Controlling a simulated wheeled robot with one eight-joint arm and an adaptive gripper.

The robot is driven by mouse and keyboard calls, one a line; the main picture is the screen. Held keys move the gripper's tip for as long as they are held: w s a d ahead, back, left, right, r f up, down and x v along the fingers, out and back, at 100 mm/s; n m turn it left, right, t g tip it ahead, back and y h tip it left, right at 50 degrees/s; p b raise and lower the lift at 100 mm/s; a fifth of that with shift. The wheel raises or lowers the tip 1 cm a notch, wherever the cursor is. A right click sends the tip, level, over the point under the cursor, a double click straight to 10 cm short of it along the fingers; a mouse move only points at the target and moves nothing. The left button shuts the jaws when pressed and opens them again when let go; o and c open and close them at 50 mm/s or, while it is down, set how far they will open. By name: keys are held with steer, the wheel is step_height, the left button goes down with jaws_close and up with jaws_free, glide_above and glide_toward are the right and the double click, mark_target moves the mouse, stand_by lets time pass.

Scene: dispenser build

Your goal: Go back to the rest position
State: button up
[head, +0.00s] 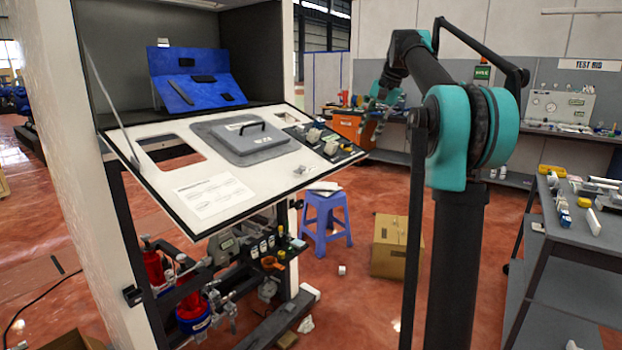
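My arm, teal and black, rises on the right of the head view and folds over toward the back. My gripper (384,93) is at its far end, small and partly hidden by my own arm links. It is up in the air, in line with the orange cabinet and back bench behind it. The panel carries a grey lid (250,140) with a black handle and a rectangular opening (172,153).
A purple stool (325,222) and a cardboard box (390,248) stand on the red floor between cabinet and arm. A grey workbench (575,240) with small parts is at the right. A blue tray (188,78) leans inside the cabinet. Red canisters (192,305) sit below the panel.

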steer(key=s+f+n+h, duration=0.1)
steer(key=s+f+n, duration=0.2)
steer(key=s+f, duration=1.6)
steer(key=s+f+n+t+h, duration=0.1)
steer(key=s+f+n+h, duration=0.1)
steer(key=s+f, duration=1.7)
step_height(320, 180, down, 5)
steer(key=shift+d+f+n, duration=0.1)
steer(key=shift+d+n, duration=0.05)
steer(key=shift+n, duration=0.75)
steer(key=shift+s, duration=0.1)
